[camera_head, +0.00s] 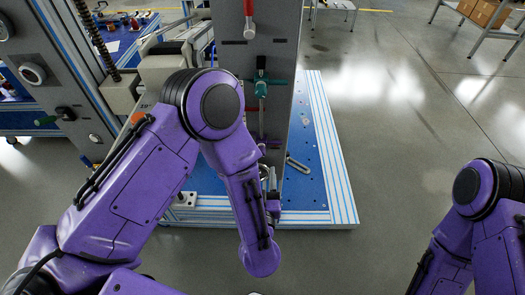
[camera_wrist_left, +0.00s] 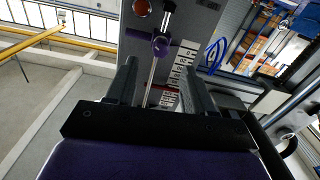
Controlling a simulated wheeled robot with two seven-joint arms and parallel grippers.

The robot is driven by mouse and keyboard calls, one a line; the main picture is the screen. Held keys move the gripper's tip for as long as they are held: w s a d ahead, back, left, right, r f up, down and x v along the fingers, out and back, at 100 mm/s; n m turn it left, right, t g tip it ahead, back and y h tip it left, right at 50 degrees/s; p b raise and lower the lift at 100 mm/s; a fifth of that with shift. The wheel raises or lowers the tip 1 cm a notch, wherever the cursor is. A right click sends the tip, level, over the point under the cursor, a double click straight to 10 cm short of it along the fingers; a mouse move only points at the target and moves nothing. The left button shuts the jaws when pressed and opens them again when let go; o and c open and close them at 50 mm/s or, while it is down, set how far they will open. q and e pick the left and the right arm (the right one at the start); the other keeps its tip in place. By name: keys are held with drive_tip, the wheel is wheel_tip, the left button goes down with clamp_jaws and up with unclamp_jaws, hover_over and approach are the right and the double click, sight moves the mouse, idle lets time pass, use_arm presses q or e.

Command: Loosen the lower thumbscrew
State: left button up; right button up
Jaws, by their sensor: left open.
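The lower thumbscrew, a purple knob (camera_wrist_left: 160,43), sits on a thin metal rod against the grey upright plate (camera_wrist_left: 185,18). In the head view its purple fitting (camera_head: 268,143) shows low on the plate, partly behind my left wrist. A teal fitting (camera_head: 262,81) sits higher on the same rod. My left gripper (camera_wrist_left: 160,82) is open, with one finger each side of the rod's line. The purple knob lies beyond the fingertips, apparently untouched. My right gripper is out of view.
A black-on-white scale (camera_wrist_left: 180,68) runs beside the rod. The plate stands on a blue base (camera_head: 312,170) with pale edge strips; a slotted metal bar (camera_head: 298,164) lies on it. A grey machine frame (camera_head: 50,45) stands left.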

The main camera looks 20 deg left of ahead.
sight(261, 156)
use_arm(q)
drive_tip(key=x, duration=0.6)
drive_tip(key=shift+s+a+f+p, duration=0.1)
drive_tip(key=shift+p, duration=0.3)
drive_tip(key=shift+w+a, duration=0.1)
drive_tip(key=shift+w, duration=0.4)
clamp_jaws()
